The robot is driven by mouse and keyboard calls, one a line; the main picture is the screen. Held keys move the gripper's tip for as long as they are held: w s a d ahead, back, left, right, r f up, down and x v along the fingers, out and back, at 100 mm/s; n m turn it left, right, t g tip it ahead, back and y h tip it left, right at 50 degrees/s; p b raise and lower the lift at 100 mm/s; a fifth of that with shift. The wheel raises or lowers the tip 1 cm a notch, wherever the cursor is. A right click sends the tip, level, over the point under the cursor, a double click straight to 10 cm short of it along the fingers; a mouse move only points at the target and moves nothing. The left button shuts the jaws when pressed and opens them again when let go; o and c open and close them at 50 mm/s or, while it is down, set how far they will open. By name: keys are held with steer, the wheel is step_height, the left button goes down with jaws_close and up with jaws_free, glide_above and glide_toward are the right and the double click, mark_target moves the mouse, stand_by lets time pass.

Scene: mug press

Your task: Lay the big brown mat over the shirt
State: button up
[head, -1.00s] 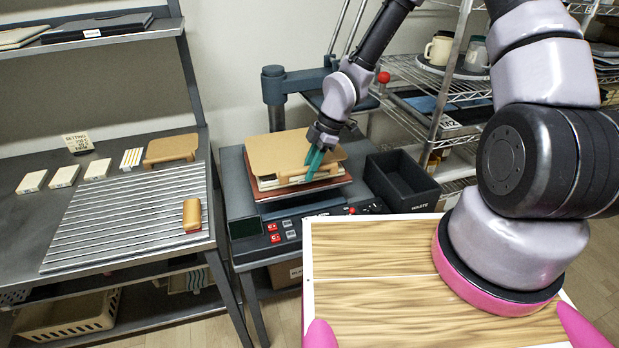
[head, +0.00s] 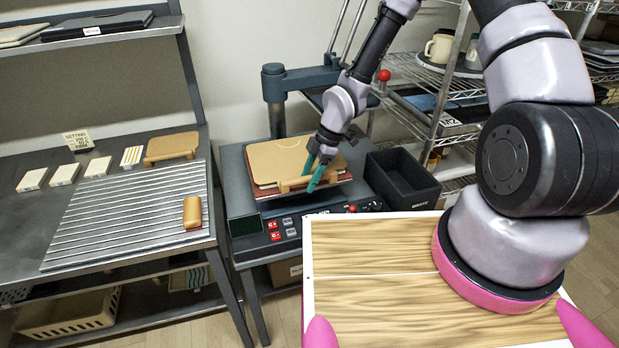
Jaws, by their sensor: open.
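The big brown mat (head: 275,160) lies nearly flat on the press, with a raised bar along its front edge. A reddish-brown layer (head: 262,190) shows beneath its left and front edges. I cannot make out the shirt; the mat covers the area where it could lie. My gripper (head: 314,171) has its teal fingers apart, at the mat's front bar near its right part. I cannot tell whether the fingers touch the bar.
A black waste bin (head: 402,180) stands just right of the press, near my arm. A shelf rack (head: 455,100) with mugs is behind it. On the left table are a ribbed board (head: 125,215), a smaller brown mat (head: 171,148), a small brown piece (head: 192,213) and several white blocks.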

steer(key=v, duration=1.2)
steer(key=shift+d, duration=0.15)
steer(key=s+d+r+m+t+h, duration=0.1)
steer(key=d+r+m+t+h, duration=0.1)
steer(key=d+r+m, duration=0.65)
steer(key=d+r+m+t+h, duration=0.2)
steer(key=d+r+m, duration=0.35)
steer(key=r, duration=0.55)
steer(key=s+d+r+m+t+y, duration=0.1)
steer(key=s+d+r+m+t, duration=0.3)
steer(key=s+r+m, duration=0.7)
step_height(320, 180, up, 4)
steer(key=shift+s+r+y, duration=0.1)
steer(key=shift+s+y, duration=0.3)
steer(key=shift+s, duration=0.35)
steer(key=shift+d, duration=0.1)
